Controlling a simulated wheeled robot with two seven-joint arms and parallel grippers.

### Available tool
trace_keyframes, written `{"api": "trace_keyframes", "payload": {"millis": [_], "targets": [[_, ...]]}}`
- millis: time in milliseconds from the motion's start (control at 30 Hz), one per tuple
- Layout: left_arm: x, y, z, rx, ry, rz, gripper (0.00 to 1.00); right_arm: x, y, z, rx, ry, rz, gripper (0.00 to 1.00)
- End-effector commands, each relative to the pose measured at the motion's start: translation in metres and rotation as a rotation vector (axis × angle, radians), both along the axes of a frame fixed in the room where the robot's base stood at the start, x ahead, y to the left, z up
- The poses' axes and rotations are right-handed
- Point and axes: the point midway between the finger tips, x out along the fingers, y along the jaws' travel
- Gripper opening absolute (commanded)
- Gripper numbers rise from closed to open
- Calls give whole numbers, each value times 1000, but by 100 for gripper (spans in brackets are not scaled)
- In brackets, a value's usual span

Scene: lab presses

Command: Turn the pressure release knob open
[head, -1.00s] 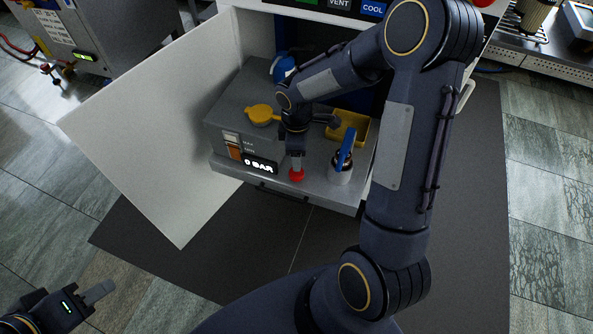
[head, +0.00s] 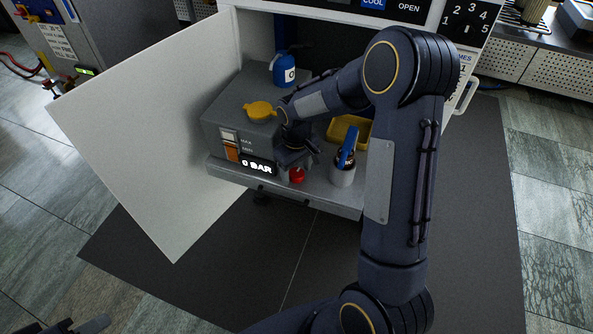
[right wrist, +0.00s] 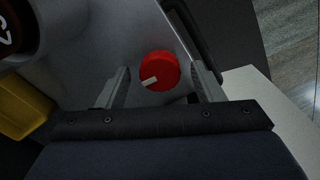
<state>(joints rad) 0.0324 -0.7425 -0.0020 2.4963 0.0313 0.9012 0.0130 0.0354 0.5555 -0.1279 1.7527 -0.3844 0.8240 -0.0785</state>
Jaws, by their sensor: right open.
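The red knob (head: 297,175) sits at the front of the grey machine's ledge, right of the "0 BAR" display (head: 257,167). In the right wrist view the round knob (right wrist: 159,71) has a white mark pointing to the lower left. My right gripper (head: 296,162) is open just by the knob. In the right wrist view its two fingers stand on either side of the knob with gaps, not gripping it; the exact height above it is unclear. My left gripper (head: 88,326) is only partly seen at the bottom left edge, its jaws unclear.
A yellow cap (head: 260,110) sits on the grey box. A yellow tray (head: 342,124) and a grey cup holding a blue-handled item (head: 343,174) stand to the right. A blue bottle (head: 284,72) is behind. A white open door panel (head: 150,130) bounds the left side.

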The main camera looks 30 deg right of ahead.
Motion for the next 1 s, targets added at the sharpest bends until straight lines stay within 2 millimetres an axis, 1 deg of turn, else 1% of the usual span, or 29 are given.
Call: {"api": "trace_keyframes", "payload": {"millis": [200, 233, 567, 667, 800, 1000], "targets": [[0, 0, 0, 0, 0, 0, 36, 0, 0, -1, 0, 0, 0, 61], [0, 0, 0, 0, 0, 0, 36, 0, 0, -1, 0, 0, 0, 60], [0, 0, 0, 0, 0, 0, 36, 0, 0, 0, 0, 0, 1, 17], [0, 0, 3, 0, 0, 0, 36, 0, 0, 1, 0, 0, 28, 17], [0, 0, 8, 0, 0, 0, 36, 0, 0, 1, 0, 0, 120, 17], [0, 0, 7, 0, 0, 0, 36, 0, 0, 0, -1, -1, 135, 17]]}}
